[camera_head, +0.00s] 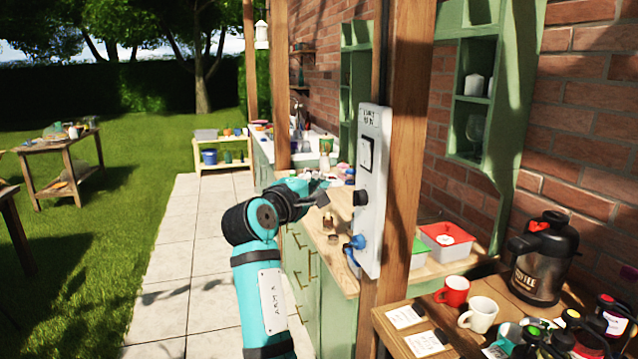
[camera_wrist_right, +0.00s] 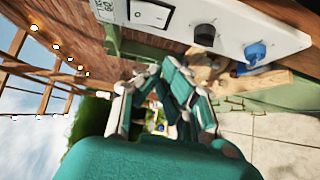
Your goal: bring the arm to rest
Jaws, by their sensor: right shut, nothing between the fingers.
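My right arm, teal and black, reaches up from the bottom in the head view. Its gripper (camera_head: 318,196) is in the air just left of a white control panel (camera_head: 370,190) on a wooden post, apparently not touching it. In the right wrist view the gripper's fingers (camera_wrist_right: 160,72) converge at their tips with nothing held. The panel, also in the wrist view (camera_wrist_right: 228,18), has a rocker switch (camera_head: 366,154), a black knob (camera_head: 360,198) and a blue knob (camera_head: 356,242). My left gripper is not in view.
The wooden post (camera_head: 408,130) stands close right of the gripper. A front-right table holds a red mug (camera_head: 452,291), a white mug (camera_head: 478,315) and a coffee flask (camera_head: 541,262). The paved path (camera_head: 185,255) at left is clear.

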